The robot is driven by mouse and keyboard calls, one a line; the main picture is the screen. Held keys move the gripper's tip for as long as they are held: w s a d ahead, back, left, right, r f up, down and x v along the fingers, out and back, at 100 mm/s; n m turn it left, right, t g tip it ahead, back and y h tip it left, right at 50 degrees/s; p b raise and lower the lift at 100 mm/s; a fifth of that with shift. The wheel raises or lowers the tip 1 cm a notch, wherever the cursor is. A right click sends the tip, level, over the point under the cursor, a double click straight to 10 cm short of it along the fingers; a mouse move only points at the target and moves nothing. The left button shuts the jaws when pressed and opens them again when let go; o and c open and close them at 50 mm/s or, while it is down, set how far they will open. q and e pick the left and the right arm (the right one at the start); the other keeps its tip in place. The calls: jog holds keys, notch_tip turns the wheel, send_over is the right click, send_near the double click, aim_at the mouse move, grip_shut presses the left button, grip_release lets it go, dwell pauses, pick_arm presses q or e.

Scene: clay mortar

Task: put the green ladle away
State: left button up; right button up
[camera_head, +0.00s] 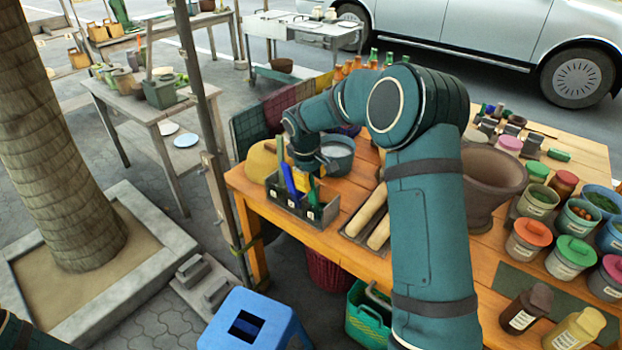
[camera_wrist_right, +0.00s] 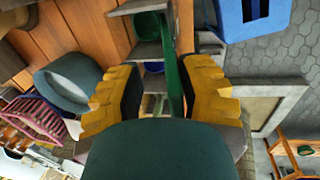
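My right gripper (camera_head: 303,178) is over the grey divided holder (camera_head: 318,217) at the table's left end. In the right wrist view its yellow fingers (camera_wrist_right: 165,92) are apart. A long green handle (camera_wrist_right: 173,80), seemingly the green ladle's, runs between them, nearer the right-hand finger. I see no clear grip on it. The holder (camera_wrist_right: 148,53) has a green piece (camera_wrist_right: 147,25) and a blue piece (camera_wrist_right: 153,66) in its compartments. In the head view a blue handle (camera_head: 289,180) and a green part (camera_head: 313,192) stand up from the holder. My left gripper is out of view.
A yellow rounded object (camera_head: 261,160) and a grey-green pot (camera_head: 338,157) are behind the holder. Rolling pins (camera_head: 368,207) lie to its right, then a large clay mortar (camera_head: 487,178). Lidded jars crowd the table's right side. A blue stool (camera_head: 250,318) stands in front.

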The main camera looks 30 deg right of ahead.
jog(key=shift+r, duration=0.1)
jog(key=r, duration=0.4)
jog(key=a+r, duration=0.1)
jog(key=r, duration=0.2)
jog(key=a+r, duration=0.1)
jog(key=r, duration=0.3)
jog(key=shift+s+r, duration=0.35)
jog(key=shift+s, duration=0.05)
jog(key=shift+s+d, duration=0.1)
